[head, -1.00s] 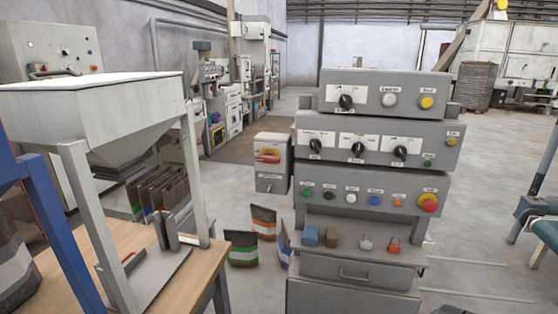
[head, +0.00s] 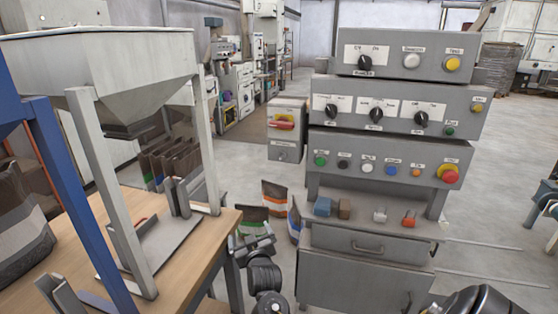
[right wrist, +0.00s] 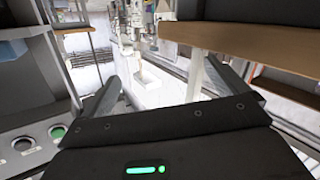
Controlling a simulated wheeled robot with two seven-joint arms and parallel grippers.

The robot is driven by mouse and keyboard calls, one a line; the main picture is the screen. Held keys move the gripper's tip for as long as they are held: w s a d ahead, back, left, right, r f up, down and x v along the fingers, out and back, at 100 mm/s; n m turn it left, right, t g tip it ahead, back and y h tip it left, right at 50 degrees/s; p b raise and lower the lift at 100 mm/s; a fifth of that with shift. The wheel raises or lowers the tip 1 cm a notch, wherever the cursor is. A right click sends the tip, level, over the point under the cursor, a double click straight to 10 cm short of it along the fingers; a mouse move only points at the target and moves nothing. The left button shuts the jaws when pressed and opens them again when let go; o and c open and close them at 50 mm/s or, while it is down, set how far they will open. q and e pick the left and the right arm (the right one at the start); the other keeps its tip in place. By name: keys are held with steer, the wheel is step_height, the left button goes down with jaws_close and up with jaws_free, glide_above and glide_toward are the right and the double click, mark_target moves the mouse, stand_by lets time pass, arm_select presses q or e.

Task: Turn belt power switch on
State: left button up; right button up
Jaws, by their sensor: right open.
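A grey control console (head: 395,144) stands right of centre in the head view. Its top box has one black rotary switch (head: 366,62). The middle box has three black rotary switches: left (head: 331,111), middle (head: 376,115) and right (head: 421,119). The labels are too small to tell which is belt power. A grey box with a red and yellow handle (head: 283,122) is at the console's left. My right gripper (head: 256,239) is open and empty, low left of the console, touching no switch. Its spread fingers also show in the right wrist view (right wrist: 165,95). My left gripper is out of view.
The lower panel has a green button (head: 320,160), several others and a red emergency button (head: 448,174). Small coloured blocks lie on the console shelf (head: 340,225). A wooden table (head: 195,260) with a hopper (head: 110,80) stands left. Bags stand on the floor between.

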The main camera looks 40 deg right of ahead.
steer(key=d+r+m+t+h, duration=0.1)
steer(key=d+r+m+h, duration=0.25)
steer(key=r, duration=0.95)
steer(key=m+g+h, duration=0.4)
steer(key=m+h, duration=0.2)
steer(key=h, duration=0.3)
glide_toward(281, 127)
steer(key=shift+t, duration=0.3)
steer(key=p+x, duration=0.1)
steer(key=x, duration=0.7)
steer(key=shift+d+f, duration=0.1)
steer(key=shift+w+d+r, duration=0.2)
steer(key=shift+w+d, duration=0.1)
steer(key=shift+d, duration=0.2)
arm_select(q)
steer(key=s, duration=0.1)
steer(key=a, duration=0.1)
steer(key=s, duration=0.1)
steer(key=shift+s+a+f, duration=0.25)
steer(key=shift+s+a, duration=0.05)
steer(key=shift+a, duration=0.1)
